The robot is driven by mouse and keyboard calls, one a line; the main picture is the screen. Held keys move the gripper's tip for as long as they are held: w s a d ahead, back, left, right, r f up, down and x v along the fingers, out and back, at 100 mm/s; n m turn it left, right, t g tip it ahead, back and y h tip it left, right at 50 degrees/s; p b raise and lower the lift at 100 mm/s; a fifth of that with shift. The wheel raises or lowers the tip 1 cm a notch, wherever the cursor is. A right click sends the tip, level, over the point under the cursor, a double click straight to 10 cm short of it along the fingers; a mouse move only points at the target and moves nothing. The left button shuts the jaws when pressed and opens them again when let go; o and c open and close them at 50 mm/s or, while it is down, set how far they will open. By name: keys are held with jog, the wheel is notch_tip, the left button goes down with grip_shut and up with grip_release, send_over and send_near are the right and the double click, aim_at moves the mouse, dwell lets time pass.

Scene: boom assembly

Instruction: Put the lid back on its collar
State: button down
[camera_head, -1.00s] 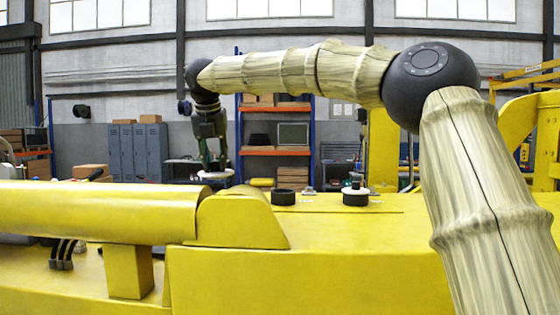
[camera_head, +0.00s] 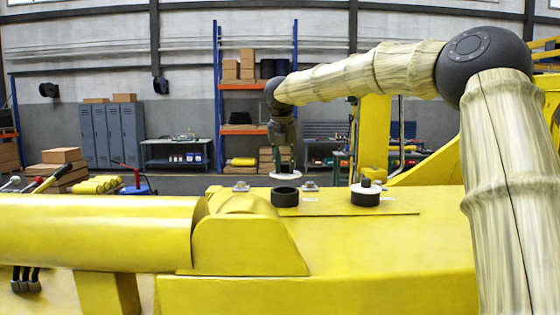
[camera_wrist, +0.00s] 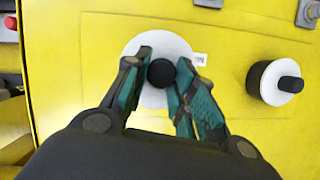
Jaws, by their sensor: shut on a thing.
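My gripper (camera_wrist: 161,60) is shut on the black knob (camera_wrist: 161,73) of a white round lid (camera_wrist: 151,45). In the head view my gripper (camera_head: 285,163) points down and holds the lid (camera_head: 285,176) roughly level, a little above an open black collar (camera_head: 285,197) on the yellow boom. A small gap seems to show between lid and collar. In the wrist view the lid and fingers hide this collar. A second black collar (camera_head: 366,198) to the right carries its own white lid with a black knob (camera_wrist: 289,84).
The yellow boom top (camera_head: 400,230) is flat and mostly clear. Small grey fittings (camera_head: 241,186) sit near its far edge. A yellow rounded housing (camera_head: 245,245) stands left of the collars. A white label (camera_wrist: 201,59) lies beside the hidden collar.

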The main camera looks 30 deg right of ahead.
aim_at(284, 174)
jog(key=shift+s+f, duration=0.1)
jog(key=shift+s, duration=0.05)
jog(key=shift+f, duration=0.9)
jog(key=shift+a+f+b, duration=0.1)
jog(key=shift+f+b, duration=0.7)
jog(key=shift+f, duration=0.4)
jog(key=c, duration=1.1)
grip_release()
jog(key=v, duration=1.2)
jog(key=shift+f, duration=0.1)
